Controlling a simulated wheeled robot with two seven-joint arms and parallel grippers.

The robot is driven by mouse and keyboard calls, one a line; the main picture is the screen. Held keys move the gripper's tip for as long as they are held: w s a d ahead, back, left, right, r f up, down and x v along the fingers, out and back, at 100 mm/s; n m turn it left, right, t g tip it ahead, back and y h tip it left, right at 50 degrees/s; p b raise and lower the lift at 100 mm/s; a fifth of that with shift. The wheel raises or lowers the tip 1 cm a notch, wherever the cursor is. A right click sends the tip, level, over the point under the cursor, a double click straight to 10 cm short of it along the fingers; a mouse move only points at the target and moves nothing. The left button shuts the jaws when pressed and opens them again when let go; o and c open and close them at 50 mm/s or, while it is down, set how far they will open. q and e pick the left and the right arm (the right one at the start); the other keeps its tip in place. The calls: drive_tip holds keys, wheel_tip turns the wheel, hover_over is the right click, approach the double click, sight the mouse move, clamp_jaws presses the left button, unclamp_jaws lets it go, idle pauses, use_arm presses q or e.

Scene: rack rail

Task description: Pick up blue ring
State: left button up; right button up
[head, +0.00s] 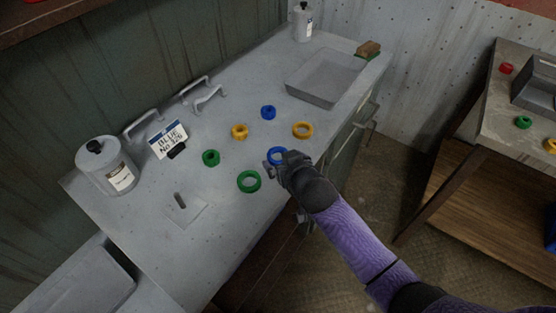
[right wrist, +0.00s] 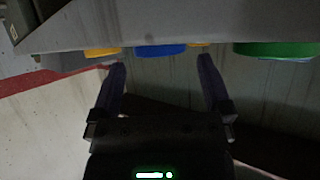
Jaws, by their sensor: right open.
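A larger blue ring (head: 277,152) lies on the grey workbench near its front edge, partly hidden behind my right gripper (head: 270,168). A smaller blue ring (head: 268,112) lies farther back on the bench. In the right wrist view a blue ring (right wrist: 160,50) shows at the top, beyond and between the two spread fingers of the right gripper (right wrist: 161,65). The fingers are open with nothing between them; whether they touch the ring cannot be told. My left gripper is not in view.
Yellow rings (head: 303,130) (head: 239,131) and green rings (head: 248,181) (head: 211,157) lie around the blue ones. A second table (head: 490,120) is at right.

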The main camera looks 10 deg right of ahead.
sight(276, 149)
drive_tip(key=shift+b+x, duration=0.35)
drive_tip(key=shift+x, duration=0.8)
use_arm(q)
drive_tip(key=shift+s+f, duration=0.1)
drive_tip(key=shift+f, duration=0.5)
use_arm(e)
drive_tip(key=shift+s, duration=0.1)
